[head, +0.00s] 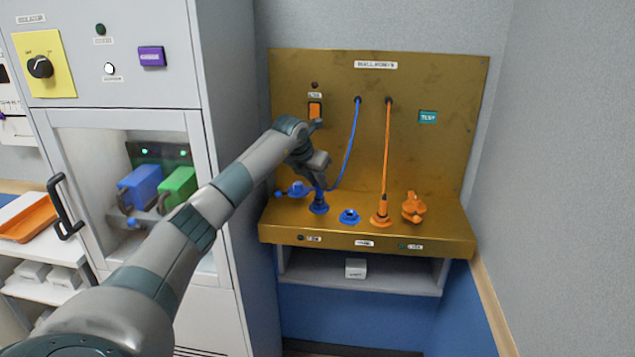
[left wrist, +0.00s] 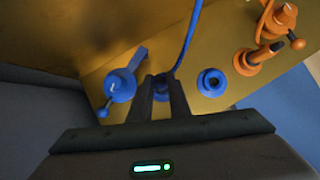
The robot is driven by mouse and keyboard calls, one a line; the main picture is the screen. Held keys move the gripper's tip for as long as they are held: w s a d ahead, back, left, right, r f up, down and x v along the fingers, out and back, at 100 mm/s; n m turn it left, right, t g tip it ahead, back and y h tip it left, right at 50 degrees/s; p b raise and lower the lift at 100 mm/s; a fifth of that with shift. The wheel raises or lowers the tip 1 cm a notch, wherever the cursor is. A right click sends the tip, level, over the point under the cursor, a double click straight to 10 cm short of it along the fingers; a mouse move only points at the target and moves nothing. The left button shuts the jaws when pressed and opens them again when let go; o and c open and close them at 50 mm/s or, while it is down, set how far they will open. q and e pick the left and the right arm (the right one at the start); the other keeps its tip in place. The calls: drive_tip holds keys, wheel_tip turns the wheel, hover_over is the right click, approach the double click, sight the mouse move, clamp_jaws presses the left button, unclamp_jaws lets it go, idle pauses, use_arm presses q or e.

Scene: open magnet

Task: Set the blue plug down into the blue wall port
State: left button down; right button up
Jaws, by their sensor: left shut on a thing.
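My left gripper (head: 319,184) is shut on the blue plug (head: 319,198) above the brass ledge. A blue hose (head: 352,140) runs from the plug up to the wall panel. The plug is upright over a blue round base (head: 318,208), and I cannot tell whether it is seated or just above it. An empty blue socket (head: 349,216) with a dark centre is to its right; it also shows in the left wrist view (left wrist: 211,82). Which blue socket is the wall port is unclear, as the labels are too small. In the left wrist view, my fingers (left wrist: 163,82) hide most of the plug.
A blue valve (head: 296,189) stands left of the plug. The brass panel (head: 450,90) rises behind. A grey cabinet (head: 235,120) is close on the left.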

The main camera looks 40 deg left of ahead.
use_arm(q)
drive_tip(key=shift+f+b, duration=0.4)
drive_tip(key=shift+f, duration=0.2)
use_arm(e)
drive_tip(key=shift+a+f, duration=0.1)
drive_tip(key=shift+f, duration=0.25)
idle(0.7)
use_arm(q)
drive_tip(key=c, duration=1.6)
unclamp_jaws()
